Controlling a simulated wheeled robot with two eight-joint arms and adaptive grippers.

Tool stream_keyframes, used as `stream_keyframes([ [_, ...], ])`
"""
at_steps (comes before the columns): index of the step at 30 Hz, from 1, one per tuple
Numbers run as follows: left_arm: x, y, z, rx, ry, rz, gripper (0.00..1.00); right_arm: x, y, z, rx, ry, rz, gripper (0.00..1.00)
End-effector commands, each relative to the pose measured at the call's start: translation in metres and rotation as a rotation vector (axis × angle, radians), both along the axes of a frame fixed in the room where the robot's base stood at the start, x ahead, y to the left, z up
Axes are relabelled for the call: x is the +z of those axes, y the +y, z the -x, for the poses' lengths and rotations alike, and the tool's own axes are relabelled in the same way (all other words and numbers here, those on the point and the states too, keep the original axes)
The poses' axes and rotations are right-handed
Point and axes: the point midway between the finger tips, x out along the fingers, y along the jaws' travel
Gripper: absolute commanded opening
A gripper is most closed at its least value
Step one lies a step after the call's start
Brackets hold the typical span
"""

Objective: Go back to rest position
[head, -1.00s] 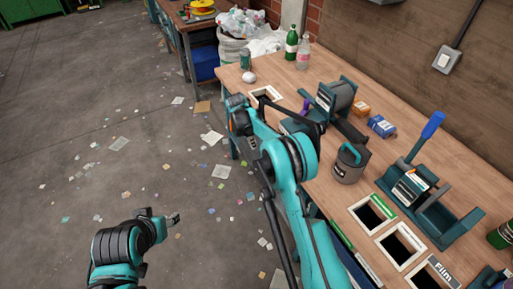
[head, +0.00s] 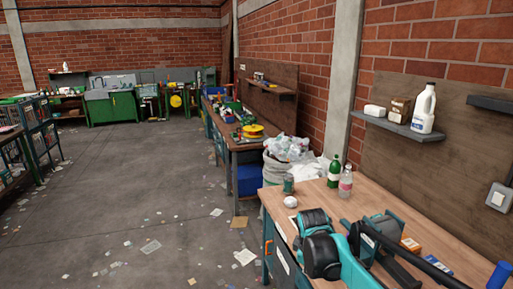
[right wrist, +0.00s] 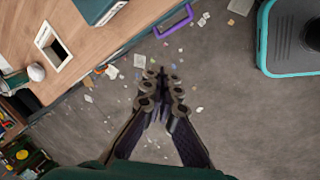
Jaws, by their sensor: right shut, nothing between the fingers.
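My right gripper (right wrist: 163,100) shows in the right wrist view, shut and empty. Its fingers hang over the grey floor beside the workbench (right wrist: 120,28), clear of the bench top. In the head view, black and teal links of my right arm cross in front of the workbench (head: 378,201) at the lower right; the right gripper cannot be made out there. My left arm and gripper are in no current view.
Near the bench's far end stand a green bottle (head: 334,172), a clear pink-labelled bottle (head: 345,186), a can (head: 288,184) and a white round object (head: 290,201). A wall shelf (head: 398,128) holds a white jug (head: 424,108). The floor (head: 150,210) at left is open, with scattered scraps.

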Motion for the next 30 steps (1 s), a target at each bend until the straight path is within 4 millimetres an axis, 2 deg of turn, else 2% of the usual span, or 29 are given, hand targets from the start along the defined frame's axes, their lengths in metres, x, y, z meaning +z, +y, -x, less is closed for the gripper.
stream_keyframes([
  [1, 0.0, 0.0, 0.0, 0.0, 0.0, 0.0, 0.49, 0.01, -0.004, 0.022, -0.066, -0.028, -0.031, 0.0],
  [7, 0.0, 0.0, 0.0, 0.0, 0.0, 0.0, 0.49, 0.03, -0.013, 0.098, -0.347, -0.141, -0.179, 0.0],
  [11, 0.0, 0.0, 0.0, 0.0, 0.0, 0.0, 0.49, 0.029, -0.016, 0.147, -0.526, -0.208, -0.286, 0.0],
  [16, 0.0, 0.0, 0.0, 0.0, 0.0, 0.0, 0.49, 0.014, -0.019, 0.201, -0.744, -0.282, -0.428, 0.0],
  [18, 0.0, 0.0, 0.0, 0.0, 0.0, 0.0, 0.49, 0.006, -0.019, 0.217, -0.814, -0.304, -0.478, 0.0],
  [22, 0.0, 0.0, 0.0, 0.0, 0.0, 0.0, 0.49, -0.006, -0.02, 0.236, -0.904, -0.33, -0.544, 0.0],
  [30, 0.0, 0.0, 0.0, 0.0, 0.0, 0.0, 0.49, -0.011, -0.02, 0.243, -0.948, -0.342, -0.575, 0.0],
])
